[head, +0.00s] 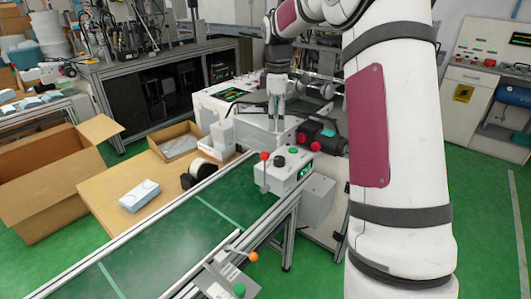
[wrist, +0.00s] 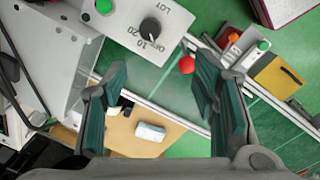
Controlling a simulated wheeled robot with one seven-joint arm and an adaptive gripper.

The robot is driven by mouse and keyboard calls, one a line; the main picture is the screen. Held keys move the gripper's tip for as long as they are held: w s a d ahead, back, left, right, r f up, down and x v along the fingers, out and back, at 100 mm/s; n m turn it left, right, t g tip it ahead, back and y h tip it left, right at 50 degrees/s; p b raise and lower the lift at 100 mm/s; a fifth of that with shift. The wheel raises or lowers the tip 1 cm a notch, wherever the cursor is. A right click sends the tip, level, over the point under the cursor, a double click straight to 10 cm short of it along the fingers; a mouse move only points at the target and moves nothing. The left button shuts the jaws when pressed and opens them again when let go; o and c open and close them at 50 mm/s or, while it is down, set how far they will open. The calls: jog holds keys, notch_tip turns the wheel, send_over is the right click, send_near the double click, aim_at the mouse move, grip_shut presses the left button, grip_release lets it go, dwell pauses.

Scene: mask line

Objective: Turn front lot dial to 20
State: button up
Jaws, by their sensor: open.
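The lot dial (wrist: 150,26) is a black round knob on a white panel in the wrist view, with OFF, 10, 20 and LOT printed beside it. I cannot tell for certain which mark its pointer meets. A green button (wrist: 104,6) sits on the same panel. In the head view the white control box (head: 287,178) stands beside the conveyor, with a small dark knob (head: 280,162) on top. My gripper (wrist: 160,85) is open and empty, its teal-padded fingers apart from the dial, which lies beyond them in the wrist view. It also shows in the head view (head: 275,115), above and behind the box.
A red ball knob (wrist: 187,64) is near the panel. The conveyor (head: 180,225) runs to the lower left. A second box with an orange ball (head: 253,257) and green button is at the front. A tan table (head: 105,190) holds a white-blue pack (head: 139,195).

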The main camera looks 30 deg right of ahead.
aim_at(280, 158)
jog(key=shift+n, duration=0.3)
jog(key=d+f, duration=0.1)
jog(key=f, duration=0.4)
jog(key=w+f, duration=0.1)
jog(key=f, duration=0.4)
jog(key=d+f, duration=0.1)
jog(key=f, duration=0.5)
jog(key=shift+w+d, duration=0.3)
jog(key=shift+w, duration=0.1)
jog(key=c, duration=1.2)
